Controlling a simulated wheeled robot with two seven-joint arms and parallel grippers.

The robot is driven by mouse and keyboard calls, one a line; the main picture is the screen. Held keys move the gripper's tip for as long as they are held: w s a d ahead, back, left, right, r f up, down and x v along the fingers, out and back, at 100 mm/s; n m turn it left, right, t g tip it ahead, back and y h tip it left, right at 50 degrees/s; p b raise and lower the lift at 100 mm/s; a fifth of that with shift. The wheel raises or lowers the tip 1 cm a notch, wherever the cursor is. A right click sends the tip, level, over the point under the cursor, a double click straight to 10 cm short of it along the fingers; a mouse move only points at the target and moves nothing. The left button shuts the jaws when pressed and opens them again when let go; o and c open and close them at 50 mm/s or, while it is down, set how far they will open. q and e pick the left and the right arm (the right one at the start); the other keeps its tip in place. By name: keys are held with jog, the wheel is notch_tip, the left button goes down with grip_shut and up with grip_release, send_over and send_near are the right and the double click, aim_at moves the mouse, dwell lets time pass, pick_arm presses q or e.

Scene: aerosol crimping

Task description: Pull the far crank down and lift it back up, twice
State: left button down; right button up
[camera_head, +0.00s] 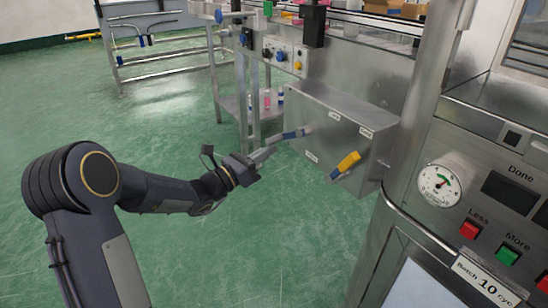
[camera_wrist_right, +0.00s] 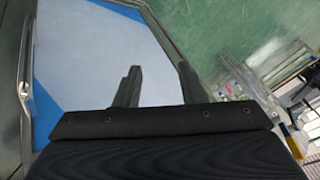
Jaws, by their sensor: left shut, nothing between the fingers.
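The steel box (camera_head: 330,115) carries several small labels. A panel with a round gauge (camera_head: 439,186), a red button (camera_head: 470,229) and a green button (camera_head: 507,256) stands at the right. A steel frame with knobs stands behind. Green floor (camera_head: 250,250) is open in front.

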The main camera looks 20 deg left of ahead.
pick_arm(q)
notch_tip(320, 180, up, 12)
jog(key=w+a+m+g+h, duration=0.1)
jog(key=m+g+h, duration=0.2)
jog(key=m, duration=1.5)
jog(key=shift+a+m+g, duration=0.15)
jog(key=shift+m+g, duration=0.25)
jog(key=shift+g, duration=0.5)
jog(key=shift+w+f, duration=0.1)
